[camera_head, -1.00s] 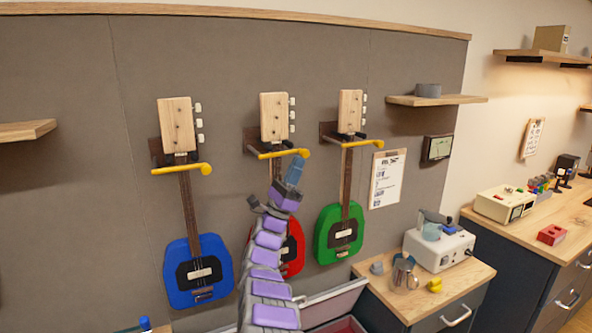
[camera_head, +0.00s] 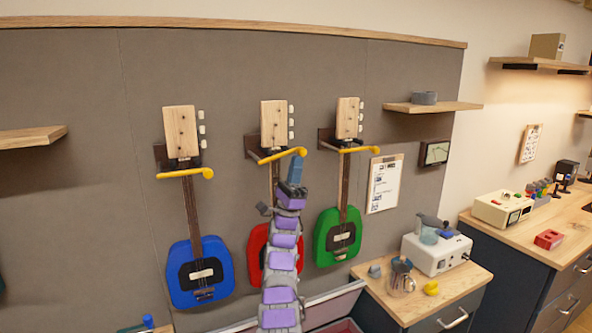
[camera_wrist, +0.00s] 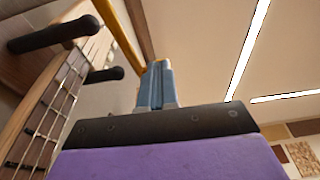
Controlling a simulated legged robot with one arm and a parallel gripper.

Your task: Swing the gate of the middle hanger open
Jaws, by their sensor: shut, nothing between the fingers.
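Three guitars hang on a grey wall panel: blue, red and green. The middle hanger (camera_head: 258,148) holds the red guitar (camera_head: 256,258) by its wooden headstock (camera_head: 274,124). Its yellow gate (camera_head: 280,156) lies across the front of the neck, with the knob at its right end. My gripper (camera_head: 297,168) is shut and empty, with its blue fingertips right at the knob end of that gate. In the wrist view the shut fingers (camera_wrist: 156,82) point up at the yellow gate (camera_wrist: 118,32); contact cannot be told. My arm hides part of the red guitar.
The blue guitar (camera_head: 200,272) hangs left with its yellow gate (camera_head: 186,174) across. The green guitar (camera_head: 338,238) hangs close on the right, its gate (camera_head: 358,150) across. A small shelf (camera_head: 432,107) and cabinet (camera_head: 420,290) stand right.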

